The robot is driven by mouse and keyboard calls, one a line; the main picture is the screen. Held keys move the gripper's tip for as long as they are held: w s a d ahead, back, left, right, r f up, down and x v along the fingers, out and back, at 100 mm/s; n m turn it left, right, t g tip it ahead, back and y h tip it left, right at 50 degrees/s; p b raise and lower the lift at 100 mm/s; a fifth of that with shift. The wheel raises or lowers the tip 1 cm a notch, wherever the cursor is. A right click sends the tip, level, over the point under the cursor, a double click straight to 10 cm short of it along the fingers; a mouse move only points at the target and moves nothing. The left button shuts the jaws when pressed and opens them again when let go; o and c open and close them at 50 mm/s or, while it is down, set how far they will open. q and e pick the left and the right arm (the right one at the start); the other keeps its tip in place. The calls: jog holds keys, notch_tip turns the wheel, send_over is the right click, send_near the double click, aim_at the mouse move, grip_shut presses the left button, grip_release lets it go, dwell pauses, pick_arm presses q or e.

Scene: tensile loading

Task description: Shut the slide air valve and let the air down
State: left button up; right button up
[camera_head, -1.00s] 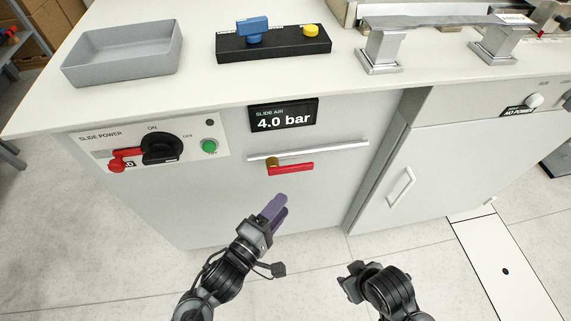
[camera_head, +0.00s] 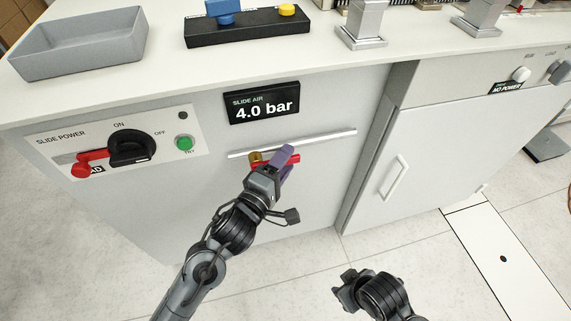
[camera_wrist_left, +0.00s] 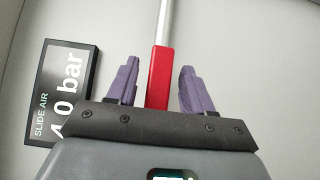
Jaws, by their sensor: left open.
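The handle lies along the pipe. The slide air display (camera_head: 262,104) above it reads 4.0 bar. My left gripper (camera_head: 287,160) is at the handle, partly covering it. In the left wrist view the red handle (camera_wrist_left: 159,78) stands between the two open purple fingers (camera_wrist_left: 155,85), with a gap on each side. The brass body is hidden there. My right gripper (camera_head: 343,290) is low in front of the cabinet; its jaw state is unclear.
A grey tray (camera_head: 80,42) and a black block (camera_head: 247,29) sit on the worktop. A cabinet door handle (camera_head: 394,177) is at right.

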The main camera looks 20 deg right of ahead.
pick_arm(q)
jog(key=shift+w+d, duration=0.2)
jog(key=shift+d, duration=0.1)
grip_shut()
